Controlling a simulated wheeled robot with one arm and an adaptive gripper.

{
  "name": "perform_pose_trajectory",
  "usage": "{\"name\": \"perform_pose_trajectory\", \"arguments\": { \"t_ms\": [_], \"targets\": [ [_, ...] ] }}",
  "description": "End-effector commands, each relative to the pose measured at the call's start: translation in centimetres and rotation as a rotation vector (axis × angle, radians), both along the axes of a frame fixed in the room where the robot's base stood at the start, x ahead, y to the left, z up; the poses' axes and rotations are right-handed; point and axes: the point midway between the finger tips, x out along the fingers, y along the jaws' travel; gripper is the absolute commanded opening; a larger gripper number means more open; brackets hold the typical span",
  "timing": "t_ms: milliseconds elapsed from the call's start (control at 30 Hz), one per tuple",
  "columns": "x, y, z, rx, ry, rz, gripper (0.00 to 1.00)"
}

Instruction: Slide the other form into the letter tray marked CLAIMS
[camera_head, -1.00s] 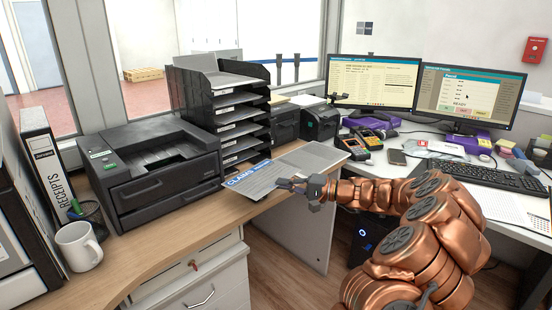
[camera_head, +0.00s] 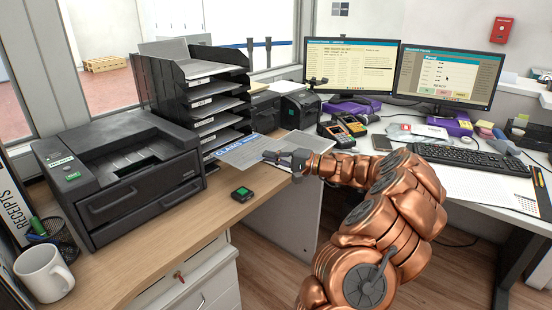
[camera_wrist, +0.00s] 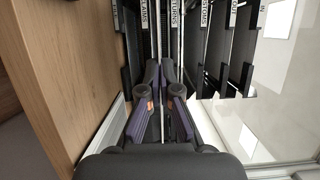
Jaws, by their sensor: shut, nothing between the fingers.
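A grey form with a blue CLAIMS header (camera_head: 245,147) is beside the lower right of the black letter tray stack (camera_head: 160,95) in the head view. My gripper (camera_head: 268,156) is shut at the form's near right edge; I cannot tell whether they touch. In the wrist view my gripper (camera_wrist: 165,68) points at the stack's labelled slots (camera_wrist: 207,22), which appear turned sideways. Several labels are cut off or too small to read surely. Which tray is marked CLAIMS is unclear in the head view.
A black printer (camera_head: 125,165) stands left of the trays. A mug (camera_head: 43,272) and pen cup (camera_head: 62,240) are at near left. Card terminals (camera_head: 345,128) and monitors (camera_head: 350,70) stand right.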

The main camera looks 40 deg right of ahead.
Motion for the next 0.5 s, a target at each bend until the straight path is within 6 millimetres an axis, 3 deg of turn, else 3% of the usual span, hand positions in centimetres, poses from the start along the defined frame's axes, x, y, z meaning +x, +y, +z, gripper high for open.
{"name": "perform_pose_trajectory", "arguments": {
  "t_ms": [500],
  "targets": [
    [4.2,1.2,-0.2,0.001,0.003,0.005,0.0]
  ]
}}
